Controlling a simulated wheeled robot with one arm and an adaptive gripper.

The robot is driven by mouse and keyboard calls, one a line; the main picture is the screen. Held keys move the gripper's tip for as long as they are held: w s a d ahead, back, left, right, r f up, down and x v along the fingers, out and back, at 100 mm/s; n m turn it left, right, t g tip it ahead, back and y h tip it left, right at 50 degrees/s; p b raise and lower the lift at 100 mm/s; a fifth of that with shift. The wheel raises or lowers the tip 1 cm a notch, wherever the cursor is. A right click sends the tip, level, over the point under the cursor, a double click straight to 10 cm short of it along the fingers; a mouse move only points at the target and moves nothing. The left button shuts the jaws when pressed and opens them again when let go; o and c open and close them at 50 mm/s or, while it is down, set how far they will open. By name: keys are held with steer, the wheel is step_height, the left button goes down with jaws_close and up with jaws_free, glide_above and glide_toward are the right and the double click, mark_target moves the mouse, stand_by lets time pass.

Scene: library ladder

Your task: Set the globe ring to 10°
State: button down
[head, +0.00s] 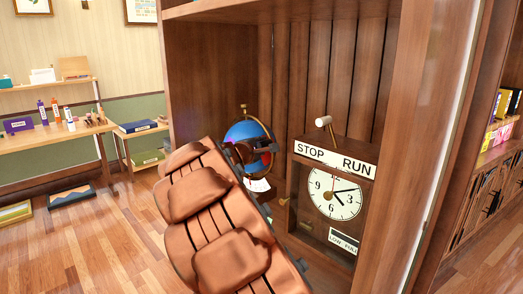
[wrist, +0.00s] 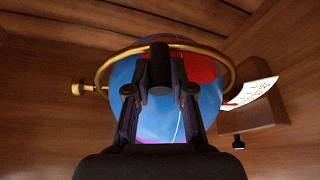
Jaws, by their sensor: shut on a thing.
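The globe (head: 243,131), blue with a red patch, stands inside the wooden cabinet, partly hidden behind my arm. In the wrist view the globe (wrist: 205,101) fills the middle. A brass ring (wrist: 228,62) runs around its upper part, with a brass knob (wrist: 78,89) at the left. My gripper (wrist: 159,68) is in front of the globe, its fingers closed on a short dark handle (wrist: 159,52) at the ring's near side. How the handle joins the ring is hidden. A paper card (wrist: 258,93) with markings is at the right; its writing is too small to read.
A black knob (wrist: 238,142) sits low on a wooden block (wrist: 254,126) right of the globe. A clock case (head: 333,192) with a STOP/RUN sign and a white-tipped lever (head: 323,121) stands right of my arm. Cabinet walls are close around; open floor (head: 110,240) lies left.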

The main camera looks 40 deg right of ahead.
steer(key=c, duration=1)
jaws_free()
steer(key=shift+v, duration=6)
